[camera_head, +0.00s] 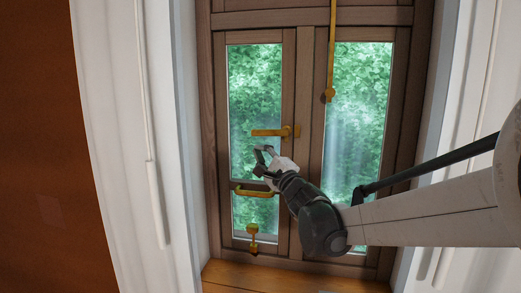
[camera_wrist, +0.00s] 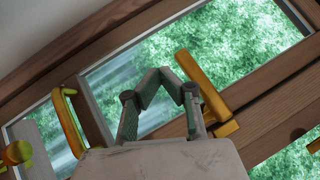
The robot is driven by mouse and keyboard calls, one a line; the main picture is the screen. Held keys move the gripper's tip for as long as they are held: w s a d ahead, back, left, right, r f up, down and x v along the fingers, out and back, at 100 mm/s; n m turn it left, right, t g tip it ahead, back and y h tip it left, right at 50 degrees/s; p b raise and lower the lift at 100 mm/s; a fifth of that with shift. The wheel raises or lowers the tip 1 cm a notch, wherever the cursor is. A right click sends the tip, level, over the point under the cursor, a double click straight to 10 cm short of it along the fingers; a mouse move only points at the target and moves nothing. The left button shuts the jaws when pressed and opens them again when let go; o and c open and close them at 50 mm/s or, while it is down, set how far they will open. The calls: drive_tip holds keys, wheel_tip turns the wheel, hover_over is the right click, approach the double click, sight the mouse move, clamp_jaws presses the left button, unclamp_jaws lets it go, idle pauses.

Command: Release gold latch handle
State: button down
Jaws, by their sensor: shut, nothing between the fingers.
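The gold latch handle (camera_head: 268,132) is a lever lying about level on the wooden window frame, its base on the right side. It also shows in the wrist view (camera_wrist: 203,82), slanting down to its base on the wooden stile. My gripper (camera_head: 264,158) is just below the lever in the head view, with its fingers toward the window. In the wrist view my gripper (camera_wrist: 158,76) is shut and empty, with the lever beside its right finger. I cannot tell whether they touch.
A gold pull handle (camera_head: 257,191) sits below my gripper, with a gold lower bolt (camera_head: 252,237) beneath it. A long gold rod (camera_head: 332,45) hangs at the upper right. Glass panes (camera_head: 255,80) and white side walls (camera_head: 120,120) surround the area.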

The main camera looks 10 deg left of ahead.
drive_tip(key=s+f+b, duration=0.2)
drive_tip(key=s+f, duration=0.3)
drive_tip(key=shift+b, duration=0.4)
drive_tip(key=shift+s+d, duration=0.1)
drive_tip(key=shift+d, duration=0.05)
drive_tip(key=s+d+f+n+g+h, duration=0.1)
drive_tip(key=s+d+n+g, duration=0.1)
drive_tip(key=s+d+n, duration=0.3)
drive_tip(key=s+d+f+n+g, duration=0.1)
drive_tip(key=s+d+n+g, duration=0.25)
drive_tip(key=s, duration=0.45)
drive_tip(key=s+d+f+n+g+h, duration=0.1)
drive_tip(key=s+d+f+h, duration=0.3)
drive_tip(key=d, duration=0.5)
drive_tip(key=s+d+f+n+g+h, duration=0.1)
drive_tip(key=s+d+f+h, duration=0.3)
drive_tip(key=s+d+f, duration=0.4)
drive_tip(key=s+d+f+n+g+h, duration=0.1)
drive_tip(key=s+d+f+n+h, duration=0.1)
drive_tip(key=s+d+f+h, duration=0.3)
drive_tip(key=s+d+f, duration=0.1)
drive_tip(key=s+d, duration=0.2)
drive_tip(key=d, duration=0.2)
drive_tip(key=shift+s+n, duration=0.25)
drive_tip(key=shift+n, duration=0.1)
